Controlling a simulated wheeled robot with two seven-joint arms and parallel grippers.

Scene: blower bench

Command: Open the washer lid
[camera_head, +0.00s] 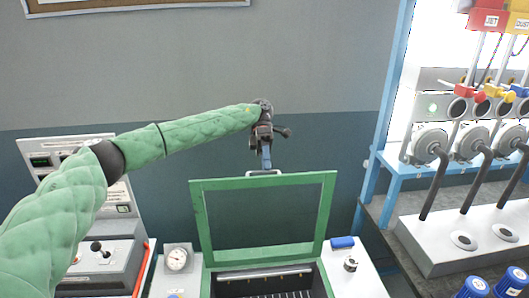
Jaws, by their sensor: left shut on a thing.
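The washer lid (326,218) is a green frame with a dark see-through pane, and it stands raised and nearly upright behind the washer opening. A pale handle (250,174) sits on its top edge. My left arm, in a green quilted sleeve, reaches in from the left. My left gripper (266,164) points down at the handle and is shut on it. The washer (208,284) is below, with its dark inside and a slatted floor partly showing. My right gripper is not in view.
A round gauge (177,258) stands left of the washer. A blue block (342,242) and a small metal knob (350,264) lie to its right. A control box with a joystick (100,252) is at left. Blower pipes (434,182) fill the right side.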

